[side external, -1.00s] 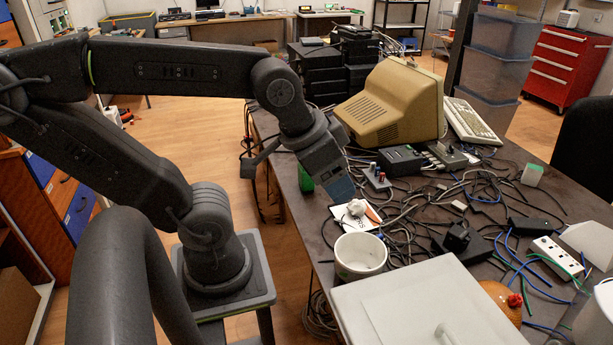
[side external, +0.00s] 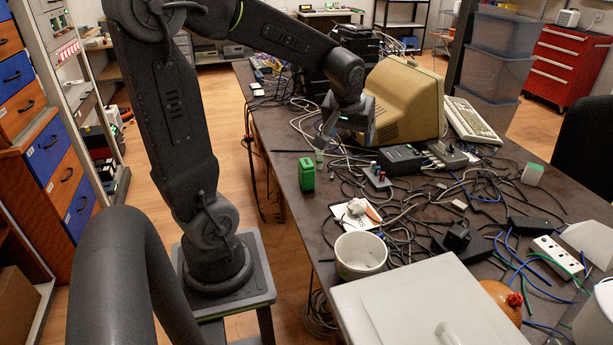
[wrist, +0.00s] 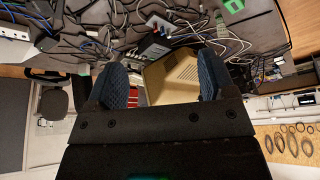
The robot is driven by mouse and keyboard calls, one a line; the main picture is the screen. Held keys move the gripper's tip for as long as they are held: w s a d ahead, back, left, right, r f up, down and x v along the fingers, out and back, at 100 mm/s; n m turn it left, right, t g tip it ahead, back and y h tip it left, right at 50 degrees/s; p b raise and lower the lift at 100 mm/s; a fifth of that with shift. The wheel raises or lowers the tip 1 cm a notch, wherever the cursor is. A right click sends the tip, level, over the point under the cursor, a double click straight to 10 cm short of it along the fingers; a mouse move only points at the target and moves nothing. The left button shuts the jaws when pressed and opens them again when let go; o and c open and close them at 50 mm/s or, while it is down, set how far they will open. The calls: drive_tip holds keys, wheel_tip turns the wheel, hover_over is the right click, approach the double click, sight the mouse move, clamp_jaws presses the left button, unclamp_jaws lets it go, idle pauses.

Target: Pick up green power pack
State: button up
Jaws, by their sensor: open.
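The green power pack (side external: 306,174) stands upright near the left edge of the dark table in the side view. A green piece at the top edge of the wrist view (wrist: 233,5) looks like it, cut off by the frame. My gripper (side external: 321,147) is above the table, beyond the power pack and slightly to its right in the side view, apart from it. In the wrist view my gripper (wrist: 161,62) has its two dark blue fingers spread wide with nothing held between them.
The beige monitor (side external: 393,102) stands close to the right of my gripper. Tangled cables (side external: 410,196) and small black boxes (side external: 400,159) cover the table middle. Bare table surrounds the power pack's left side.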

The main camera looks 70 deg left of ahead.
drive_tip(key=a+f+n+g, duration=0.2)
drive_tip(key=a+f+n, duration=0.25)
drive_tip(key=a, duration=0.65)
drive_tip(key=n+g, duration=0.1)
drive_tip(key=n, duration=0.2)
approach(307, 162)
drive_tip(key=shift+n+y, duration=0.25)
drive_tip(key=shift+y, duration=0.15)
drive_tip(key=x, duration=0.5)
drive_tip(key=shift+d+f, duration=0.25)
drive_tip(key=shift+d, duration=0.1)
drive_tip(key=shift+x, duration=3.05)
drive_tip(key=shift+d, duration=0.1)
drive_tip(key=c, duration=1.3)
drive_tip(key=shift+o, duration=0.2)
drive_tip(key=shift+r, duration=0.1)
